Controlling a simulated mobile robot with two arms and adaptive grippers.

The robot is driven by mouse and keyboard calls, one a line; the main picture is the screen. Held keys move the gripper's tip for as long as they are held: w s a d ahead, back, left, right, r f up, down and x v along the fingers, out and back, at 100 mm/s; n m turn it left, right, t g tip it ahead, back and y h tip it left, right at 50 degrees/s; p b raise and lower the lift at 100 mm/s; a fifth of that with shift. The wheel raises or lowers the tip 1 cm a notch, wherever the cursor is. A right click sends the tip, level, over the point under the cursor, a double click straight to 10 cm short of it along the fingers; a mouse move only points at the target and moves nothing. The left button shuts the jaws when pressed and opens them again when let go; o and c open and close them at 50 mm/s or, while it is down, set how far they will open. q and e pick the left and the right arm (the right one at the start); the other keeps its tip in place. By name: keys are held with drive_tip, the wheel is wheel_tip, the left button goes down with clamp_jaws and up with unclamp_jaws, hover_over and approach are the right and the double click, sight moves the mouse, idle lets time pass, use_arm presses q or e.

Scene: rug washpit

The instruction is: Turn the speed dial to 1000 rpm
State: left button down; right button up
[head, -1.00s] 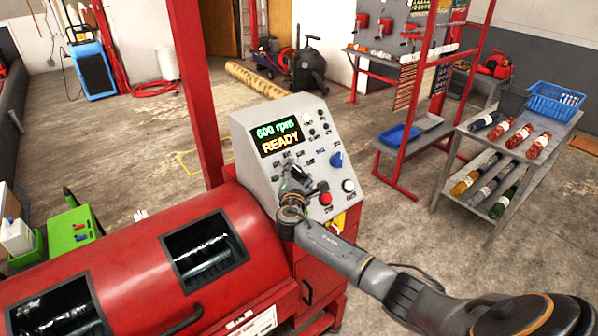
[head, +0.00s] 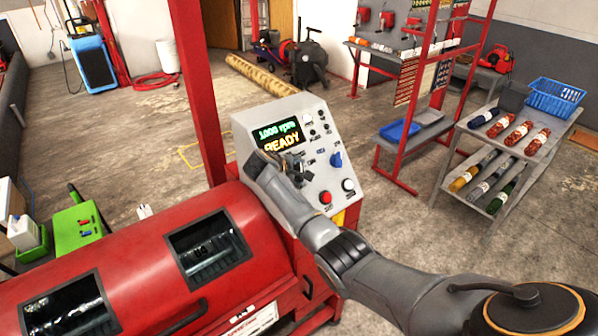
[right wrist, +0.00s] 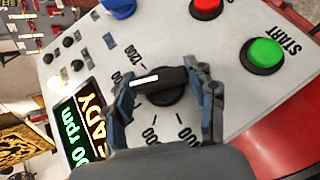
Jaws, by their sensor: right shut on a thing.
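The black speed dial (right wrist: 165,84) is on the grey sloped control panel (head: 244,145) and shows in the right wrist view. Its white pointer line points left, towards a label partly hidden by a finger, beside the 1200 label. My right gripper (right wrist: 166,96) is shut on the dial, with one finger on each side of it. In the head view my right gripper (head: 290,172) is at the panel below the display and hides the dial. The display (head: 279,135) reads 1000 rpm in green and READY in yellow. My left gripper is not in view.
A red stop button (right wrist: 206,5) and a green START button (right wrist: 263,54) sit close to the dial. A blue knob (head: 336,160) is higher on the panel. The red drum machine (head: 130,262) lies left of it.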

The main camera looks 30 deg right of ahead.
drive_tip(key=shift+m+g+y, duration=0.9)
drive_tip(key=shift+m+g, duration=0.1)
drive_tip(key=shift+m, duration=0.2)
drive_tip(key=o, duration=1.2)
drive_tip(key=shift+r, duration=0.1)
drive_tip(key=v, duration=1.1)
drive_tip(key=shift+a+r, duration=0.2)
drive_tip(key=shift+r, duration=0.2)
